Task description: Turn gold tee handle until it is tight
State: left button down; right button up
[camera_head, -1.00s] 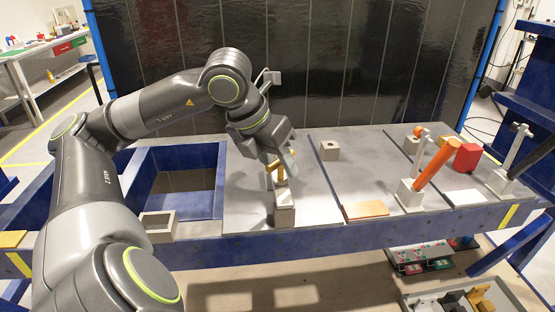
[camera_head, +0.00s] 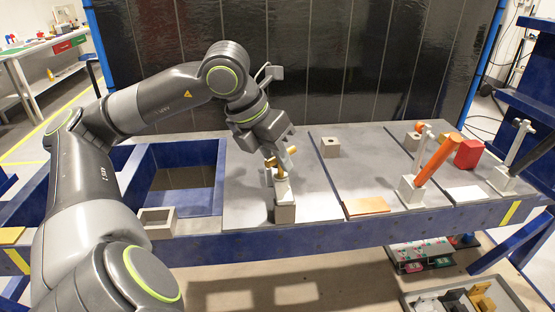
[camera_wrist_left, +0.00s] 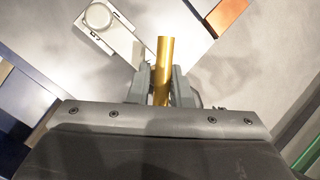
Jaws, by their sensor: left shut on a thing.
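The gold tee handle (camera_head: 270,162) stands on top of a grey jig block (camera_head: 285,213) at the front of the left grey panel. In the left wrist view its gold bar (camera_wrist_left: 165,55) runs between the two fingers and sticks out beyond them. My left gripper (camera_head: 281,155) reaches down onto the handle from above and behind. In the left wrist view the fingers (camera_wrist_left: 163,86) are closed on the bar. The gripper partly hides the handle in the head view. My right gripper is not in view.
An orange lever (camera_head: 436,160) on a grey block and a red block (camera_head: 468,153) stand to the right. A hollow grey block (camera_head: 157,222) sits at the front left by the blue bin (camera_head: 221,180).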

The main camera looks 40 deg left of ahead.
pick_arm(q)
jog(key=shift+f+m+b, duration=0.1)
jog(key=shift+m+b, duration=0.35)
jog(key=shift+m, duration=0.25)
jog(key=shift+w+m+g+h, duration=0.1)
jog(key=shift+m+g+h, duration=0.35)
jog(key=shift+m, duration=0.35)
jog(key=shift+a+r+m+g+h, duration=0.1)
jog(key=shift+m+g+h, duration=0.2)
jog(key=shift+m, duration=0.65)
jog(key=shift+a+r+m+g+h, duration=0.1)
jog(key=shift+m+g+h, duration=0.15)
jog(key=shift+m, duration=0.7)
jog(key=c, duration=1.3)
grip_release()
jog(key=shift+c, duration=0.2)
